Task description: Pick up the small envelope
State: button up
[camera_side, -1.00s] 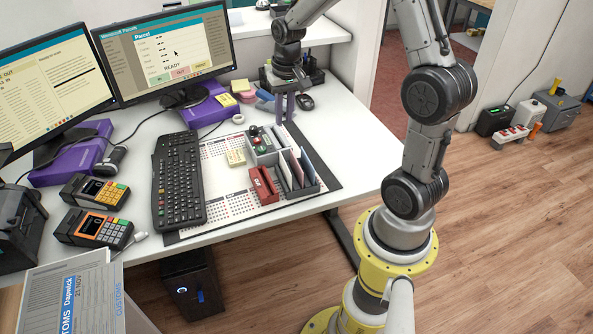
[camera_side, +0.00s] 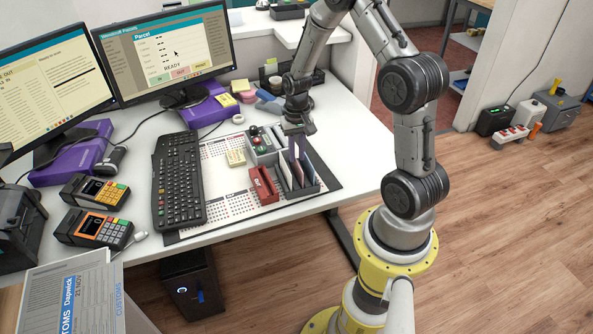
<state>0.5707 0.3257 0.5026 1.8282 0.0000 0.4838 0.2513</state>
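Several thin envelopes (camera_side: 308,170) stand on edge in the slots of a grey desk organizer (camera_side: 300,190) on the desk. They are small in this view, and I cannot tell for sure which one is the small envelope. My gripper (camera_side: 298,153) points down over the back part of these slots, with its fingertips at the envelopes' upper edges. The fingers overlap the envelopes in the picture, so I cannot tell whether they are apart or touching one.
A red stapler-like item (camera_side: 263,186) and stamps (camera_side: 260,143) sit at the organizer's left. Monitors (camera_side: 165,50) stand behind. The mat's (camera_side: 215,207) front left is clear.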

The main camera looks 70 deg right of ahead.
aim_at(297, 164)
jog(key=f, duration=0.4)
jog(key=shift+a+f, duration=0.15)
jog(key=shift+a, duration=0.05)
jog(key=shift+c, duration=0.2)
grip_shut()
